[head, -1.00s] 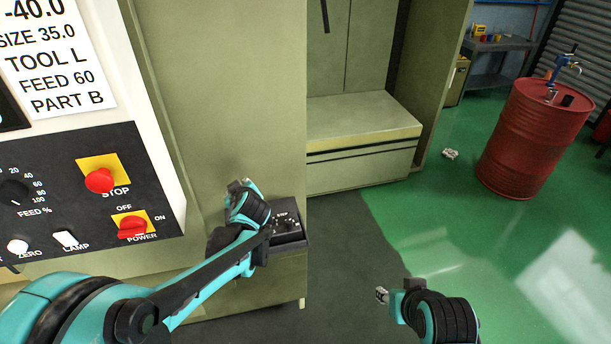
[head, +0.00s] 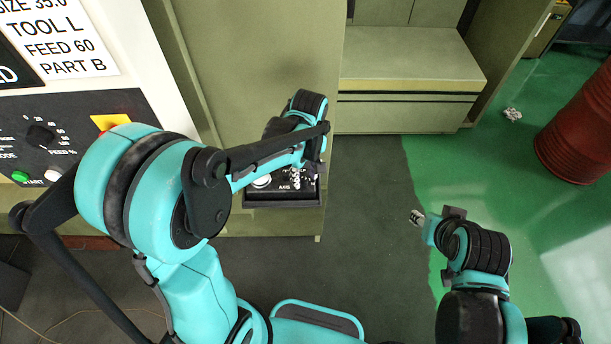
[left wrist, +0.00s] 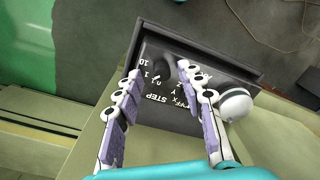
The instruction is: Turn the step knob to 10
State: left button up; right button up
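The small black control box (head: 282,198) is mounted low on the machine's front. In the left wrist view its panel (left wrist: 158,112) shows the STEP label with marks including 10 and 1. A dark step knob (left wrist: 160,69) stands by these marks. My left gripper (head: 296,178) is over the box, and its open fingers (left wrist: 159,72) spread to either side of the step knob, with no visible grip on it. The right-hand finger in that view hides part of the AXIS side. The knob's pointer is too small to read. My right gripper (head: 416,218) hangs away from the box; its finger opening is unclear.
A white round knob (left wrist: 235,104) sits on the box beside one left finger. The larger control panel (head: 75,125) is at upper left, partly behind my left arm. A red drum (head: 578,135) stands at right.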

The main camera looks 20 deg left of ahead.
pick_arm(q)
jog(key=shift+s+a+f, duration=0.1)
jog(key=shift+s+f, duration=0.05)
jog(key=shift+f, duration=0.25)
grip_shut()
jog(key=m+b, duration=0.1)
jog(key=m, duration=0.3)
jog(key=shift+m+b, duration=0.5)
jog(key=shift+m, duration=2)
grip_release()
